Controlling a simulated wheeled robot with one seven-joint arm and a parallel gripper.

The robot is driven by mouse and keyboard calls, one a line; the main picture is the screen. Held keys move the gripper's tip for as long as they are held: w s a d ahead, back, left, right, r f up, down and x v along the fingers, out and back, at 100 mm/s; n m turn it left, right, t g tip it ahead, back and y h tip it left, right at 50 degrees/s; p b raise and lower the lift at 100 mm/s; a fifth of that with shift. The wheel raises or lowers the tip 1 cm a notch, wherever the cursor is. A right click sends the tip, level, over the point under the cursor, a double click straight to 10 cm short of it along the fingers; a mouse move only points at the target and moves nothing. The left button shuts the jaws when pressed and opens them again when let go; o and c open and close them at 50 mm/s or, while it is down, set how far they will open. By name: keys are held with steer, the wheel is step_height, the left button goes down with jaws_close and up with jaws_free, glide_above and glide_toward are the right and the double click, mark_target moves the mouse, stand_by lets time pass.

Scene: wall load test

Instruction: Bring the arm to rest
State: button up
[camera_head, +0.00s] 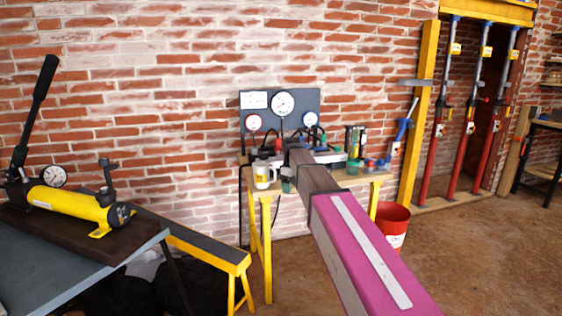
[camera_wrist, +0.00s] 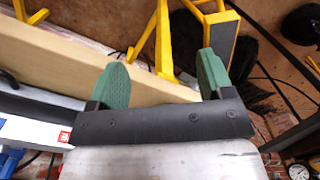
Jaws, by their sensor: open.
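My gripper (camera_wrist: 163,76) shows in the wrist view with its two green finger pads wide apart and nothing held between them. The pale edge of the wooden bench (camera_wrist: 75,58) passes behind the fingers; whether they touch it I cannot tell. In the head view my magenta and brown arm reaches forward to the small yellow-legged bench (camera_head: 378,177) by the brick wall. My gripper is small and partly hidden there among the items on the bench.
A red bucket (camera_head: 393,224) stands on the floor to the right. A yellow hydraulic pump (camera_head: 75,203) sits on a table at left. Floor at lower right is clear.

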steer(key=s+d+f+m, duration=0.4)
steer(key=s+d+f, duration=0.1)
steer(key=s+f, duration=0.3)
steer(key=s+d+f+m, duration=0.3)
steer(key=s+d+f, duration=0.1)
steer(key=s+f, duration=0.4)
steer(key=s+d+f+m, duration=0.4)
steer(key=s+f, duration=0.4)
steer(key=s, duration=0.3)
steer(key=shift+d+m, duration=0.3)
steer(key=shift+d, duration=0.55)
stand_by(1.1)
